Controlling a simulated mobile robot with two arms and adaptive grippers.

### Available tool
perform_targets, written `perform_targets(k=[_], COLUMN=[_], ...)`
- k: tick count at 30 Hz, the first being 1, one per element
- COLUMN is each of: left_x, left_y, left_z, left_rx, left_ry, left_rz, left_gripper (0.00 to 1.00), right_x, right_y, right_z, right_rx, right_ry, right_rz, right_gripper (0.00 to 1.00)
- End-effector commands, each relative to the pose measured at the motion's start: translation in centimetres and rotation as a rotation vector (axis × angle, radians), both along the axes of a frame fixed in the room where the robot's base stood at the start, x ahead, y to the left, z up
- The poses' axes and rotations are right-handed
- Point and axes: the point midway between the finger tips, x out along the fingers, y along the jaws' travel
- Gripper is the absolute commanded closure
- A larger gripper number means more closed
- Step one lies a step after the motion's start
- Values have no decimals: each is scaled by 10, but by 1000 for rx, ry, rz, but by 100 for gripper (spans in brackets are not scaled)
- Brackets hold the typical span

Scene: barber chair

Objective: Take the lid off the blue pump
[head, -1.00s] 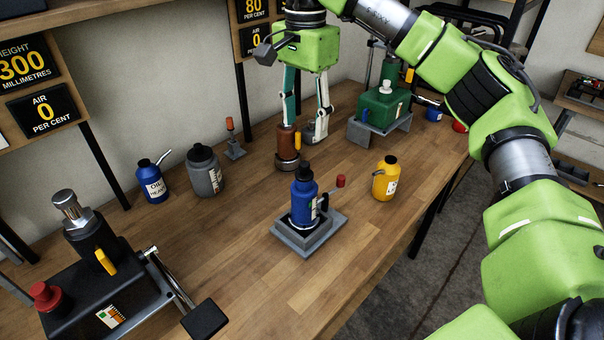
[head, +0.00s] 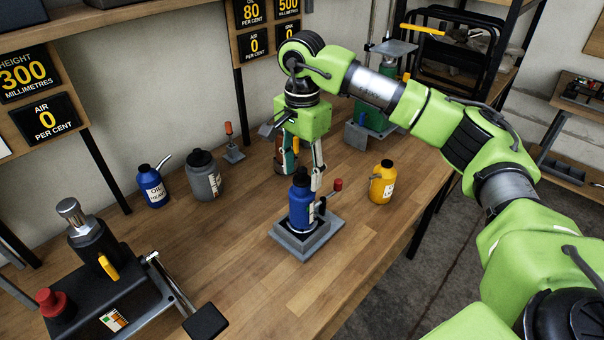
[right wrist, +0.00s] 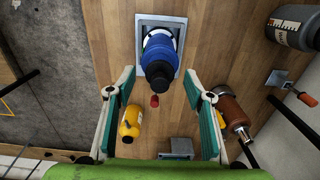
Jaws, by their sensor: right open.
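The blue pump (head: 302,212) stands upright on a grey stepped base (head: 317,235) on the wooden bench, with a black lid (head: 300,175) on top. Its side handle ends in a red knob (head: 338,184). My right gripper (head: 306,174) is open and empty, just behind and above the pump in the head view, its lower fingers partly hidden by the lid. In the right wrist view the pump (right wrist: 159,50) lies ahead between the spread fingers (right wrist: 160,80), with no finger seen touching it. My left gripper is not in view.
A yellow bottle (head: 382,185) stands to the right of the pump. A grey jar (head: 203,176) and a blue oil can (head: 152,186) stand to the left. A brown cylinder (right wrist: 232,110) is close to my right gripper. The bench front of the pump is clear.

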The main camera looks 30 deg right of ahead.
Motion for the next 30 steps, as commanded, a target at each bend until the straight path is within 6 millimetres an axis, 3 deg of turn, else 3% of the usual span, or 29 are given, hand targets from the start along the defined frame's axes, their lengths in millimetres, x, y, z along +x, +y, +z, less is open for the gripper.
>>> perform_targets(k=[3,7,20,28,30], left_x=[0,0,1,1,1], left_y=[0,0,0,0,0], left_z=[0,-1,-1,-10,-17], left_rx=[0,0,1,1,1], left_ry=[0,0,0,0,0], left_rz=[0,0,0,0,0], left_gripper=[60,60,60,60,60], right_x=[0,0,0,1,-9], right_y=[0,0,0,1,4], right_z=[0,0,3,32,42], right_rx=[0,0,-1,0,1], right_ry=[0,0,-1,-4,-5], right_rz=[0,1,1,1,4], right_gripper=[52,86,87,87,87])
